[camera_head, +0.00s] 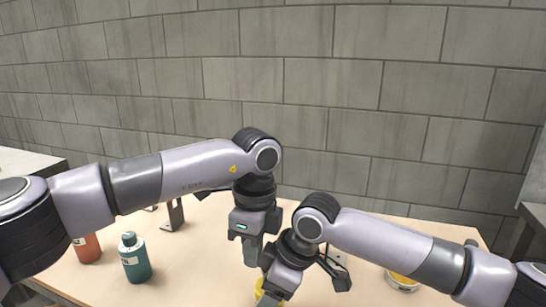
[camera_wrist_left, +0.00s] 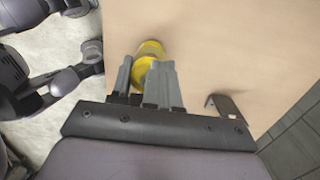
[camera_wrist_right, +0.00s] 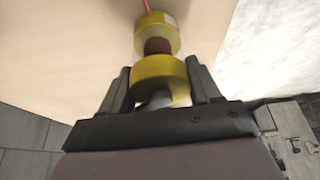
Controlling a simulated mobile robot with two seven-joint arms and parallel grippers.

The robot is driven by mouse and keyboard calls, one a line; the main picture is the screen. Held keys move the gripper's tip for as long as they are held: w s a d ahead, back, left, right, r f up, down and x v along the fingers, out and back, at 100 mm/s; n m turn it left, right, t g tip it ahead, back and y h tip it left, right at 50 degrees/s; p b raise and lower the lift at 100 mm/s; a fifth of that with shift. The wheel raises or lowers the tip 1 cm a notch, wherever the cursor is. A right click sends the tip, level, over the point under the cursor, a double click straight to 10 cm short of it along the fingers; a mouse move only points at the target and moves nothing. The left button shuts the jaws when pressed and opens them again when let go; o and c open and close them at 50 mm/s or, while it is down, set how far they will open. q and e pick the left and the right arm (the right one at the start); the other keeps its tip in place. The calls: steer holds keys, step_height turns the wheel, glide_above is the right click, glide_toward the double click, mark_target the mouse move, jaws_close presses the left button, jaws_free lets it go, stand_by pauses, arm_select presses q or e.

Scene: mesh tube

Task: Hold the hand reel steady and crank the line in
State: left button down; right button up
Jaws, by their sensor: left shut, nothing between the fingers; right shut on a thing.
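The hand reel (camera_wrist_right: 163,68) is yellow, with two round flanges and a dark red winding between them. A thin red-orange line (camera_wrist_right: 146,6) leaves its far end. My right gripper (camera_wrist_right: 160,88) is shut on the reel, its fingers either side of the near end, where a grey part (camera_wrist_right: 158,100) shows. In the head view only a yellow bit of the reel (camera_head: 263,293) shows below my right wrist. My left gripper (camera_head: 251,254) is shut and empty, close to the reel, which lies beyond its fingers in the left wrist view (camera_wrist_left: 150,50). I cannot make out the crank.
A teal bottle (camera_head: 134,262) and an orange bottle (camera_head: 88,249) stand at the left of the wooden table (camera_head: 195,265). A dark bracket (camera_head: 173,214) stands behind them. A yellow-rimmed round thing (camera_head: 402,281) lies at the right. A block wall (camera_head: 300,90) is behind.

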arm_select(q)
steer(key=shift+w+d, duration=0.25)
steer(key=shift+d, duration=0.1)
arm_select(e)
steer(key=shift+s+a, duration=0.15)
steer(key=shift+a, duration=0.1)
steer(key=shift+r, duration=0.1)
steer(key=shift+d, duration=0.2)
arm_select(q)
step_height(320, 180, up, 6)
steer(key=shift+w+a, duration=0.25)
stand_by(0.5)
arm_select(e)
steer(key=o, duration=1.2)
